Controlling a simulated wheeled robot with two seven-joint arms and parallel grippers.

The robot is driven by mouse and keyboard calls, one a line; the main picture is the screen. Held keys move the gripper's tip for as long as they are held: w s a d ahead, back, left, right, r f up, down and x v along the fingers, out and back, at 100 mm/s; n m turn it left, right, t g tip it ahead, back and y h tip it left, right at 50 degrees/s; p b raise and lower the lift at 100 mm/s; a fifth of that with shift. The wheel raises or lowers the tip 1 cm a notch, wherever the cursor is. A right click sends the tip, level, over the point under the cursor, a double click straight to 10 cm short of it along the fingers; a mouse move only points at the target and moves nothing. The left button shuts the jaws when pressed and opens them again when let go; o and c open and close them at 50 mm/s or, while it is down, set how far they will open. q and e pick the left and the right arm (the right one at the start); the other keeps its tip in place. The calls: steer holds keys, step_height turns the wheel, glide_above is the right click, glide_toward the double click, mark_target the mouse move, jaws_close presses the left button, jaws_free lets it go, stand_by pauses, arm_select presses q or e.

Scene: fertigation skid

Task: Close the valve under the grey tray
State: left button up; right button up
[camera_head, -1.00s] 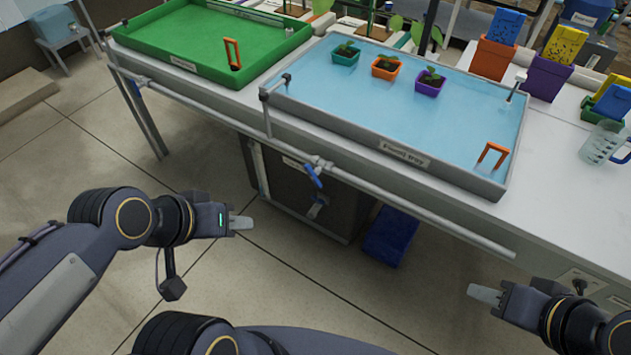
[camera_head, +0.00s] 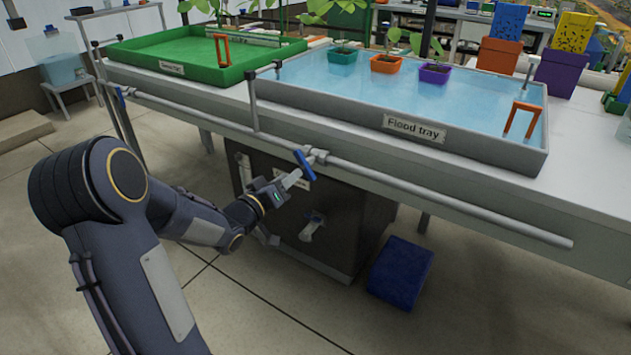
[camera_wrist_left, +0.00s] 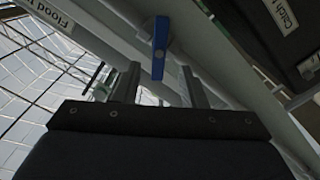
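The grey flood tray (camera_head: 480,151) holds water and stands on the bench. Below its front edge runs a grey pipe (camera_head: 430,196) carrying a valve with a blue lever handle (camera_head: 304,165). The lever stands at an angle to the pipe. My left gripper (camera_head: 293,179) is just below and left of the lever in the head view. In the left wrist view its two fingers (camera_wrist_left: 160,84) are apart, and the blue lever (camera_wrist_left: 160,46) shows ahead, between their lines. I cannot tell whether they touch it. My right gripper is not in view.
A green tray (camera_head: 170,81) stands to the left, with another blue valve handle (camera_head: 120,98) at the pipe's left end. A dark tank (camera_head: 340,245) with its own small tap (camera_head: 312,226) sits beneath the bench. A blue box (camera_head: 400,273) lies on the floor.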

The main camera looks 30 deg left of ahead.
mark_target(302, 165)
arm_select(q)
steer(key=w, duration=0.2)
steer(key=w+b, duration=0.1)
steer(key=w, duration=0.4)
steer(key=shift+w+d+r, duration=0.1)
steer(key=shift+w+d, duration=0.1)
steer(key=shift+d, duration=0.1)
jaws_close()
